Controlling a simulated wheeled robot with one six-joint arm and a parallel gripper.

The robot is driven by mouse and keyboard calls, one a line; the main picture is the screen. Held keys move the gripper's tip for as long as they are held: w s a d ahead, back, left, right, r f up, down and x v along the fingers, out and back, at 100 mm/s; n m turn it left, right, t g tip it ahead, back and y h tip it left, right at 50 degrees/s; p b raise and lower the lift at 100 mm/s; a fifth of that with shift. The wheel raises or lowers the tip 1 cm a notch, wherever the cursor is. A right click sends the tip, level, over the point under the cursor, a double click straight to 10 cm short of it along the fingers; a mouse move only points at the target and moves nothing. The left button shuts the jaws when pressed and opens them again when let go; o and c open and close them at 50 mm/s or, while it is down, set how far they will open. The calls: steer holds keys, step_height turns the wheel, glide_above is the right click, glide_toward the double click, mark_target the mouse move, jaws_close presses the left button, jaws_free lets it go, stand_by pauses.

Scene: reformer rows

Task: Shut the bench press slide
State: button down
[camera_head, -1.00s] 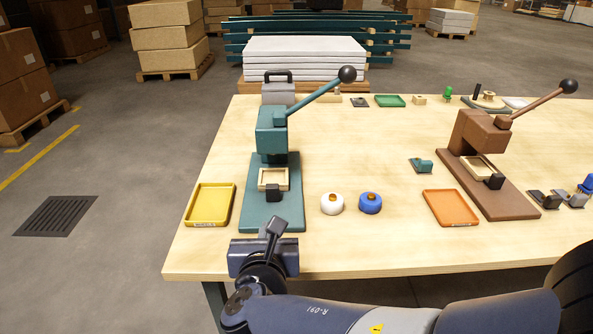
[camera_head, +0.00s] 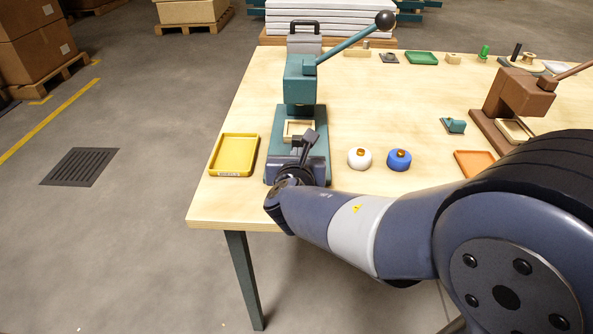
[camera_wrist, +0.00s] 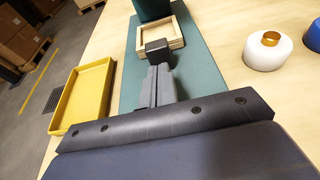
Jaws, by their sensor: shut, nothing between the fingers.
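The teal bench press (camera_head: 300,80) stands at the left of the table, its lever raised to the right. Its slide, a pale wooden frame (camera_head: 287,130), sticks out in front of the press head on the teal base; it also shows in the wrist view (camera_wrist: 178,44). The slide's dark block handle (camera_wrist: 155,49) is at the frame's near edge. My gripper (camera_wrist: 159,69) is shut and empty, its fingertips right at the near side of that handle; I cannot tell whether they touch. In the head view my gripper covers the handle and the front of the base.
A yellow tray (camera_head: 215,155) lies left of the base. A white knob-topped pot (camera_head: 360,159) and a blue one (camera_head: 399,160) stand to the right. A brown press (camera_head: 518,92) and orange tray (camera_head: 472,163) are farther right. The table's front edge runs beneath my arm.

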mark_target(298, 141)
steer(key=shift+w, duration=1.05)
steer(key=shift+w+b, duration=0.3)
steer(key=shift+w, duration=1.15)
steer(key=shift+s, duration=0.15)
